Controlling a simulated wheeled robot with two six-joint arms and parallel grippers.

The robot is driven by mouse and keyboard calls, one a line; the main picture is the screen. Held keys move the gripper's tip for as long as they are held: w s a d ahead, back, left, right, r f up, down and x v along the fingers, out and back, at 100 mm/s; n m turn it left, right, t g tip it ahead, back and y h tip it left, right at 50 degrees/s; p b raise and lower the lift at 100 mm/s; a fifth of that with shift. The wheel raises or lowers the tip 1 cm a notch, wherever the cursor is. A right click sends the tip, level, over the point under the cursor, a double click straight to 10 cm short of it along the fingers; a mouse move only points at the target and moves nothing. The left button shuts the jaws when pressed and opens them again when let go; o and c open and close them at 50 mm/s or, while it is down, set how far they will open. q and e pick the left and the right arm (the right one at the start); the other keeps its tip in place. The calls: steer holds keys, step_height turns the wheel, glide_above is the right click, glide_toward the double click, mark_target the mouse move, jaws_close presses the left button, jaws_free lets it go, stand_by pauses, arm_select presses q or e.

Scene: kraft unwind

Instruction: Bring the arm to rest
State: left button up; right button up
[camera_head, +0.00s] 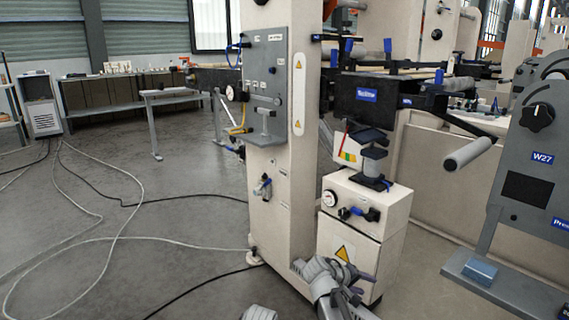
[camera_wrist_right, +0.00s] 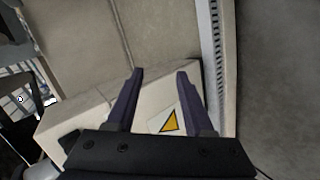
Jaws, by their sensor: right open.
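My right arm (camera_head: 335,280) shows at the bottom of the head view, low in front of the white cabinet. In the right wrist view my right gripper (camera_wrist_right: 160,72) is open, with two dark purple fingers apart and nothing between them. Behind the fingers is the white cabinet (camera_wrist_right: 82,128) with a yellow warning triangle (camera_wrist_right: 170,122). The same cabinet (camera_head: 338,224) stands right of the machine column in the head view.
The pale machine column (camera_head: 284,195) stands close to my right arm. A grey panel marked W27 (camera_head: 527,165) and its shelf with a blue block (camera_head: 479,270) are at the right. Cables (camera_head: 128,203) lie across the floor at the left, which is otherwise largely open.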

steer(key=s+a+f+m+g+y, duration=0.15)
steer(key=s+a+f+y, duration=0.3)
steer(key=s, duration=0.45)
steer(key=s+a+f+m+g+y, duration=0.1)
steer(key=s+a+f+g+y, duration=0.3)
steer(key=s, duration=0.5)
steer(key=s+a+r+n+p, duration=0.4)
steer(key=s+a+r+p, duration=0.1)
steer(key=a+r+p, duration=0.55)
step_height(320, 180, up, 37)
steer(key=p, duration=3.6)
steer(key=shift+f, duration=0.15)
steer(key=shift+m+t+h, duration=0.25)
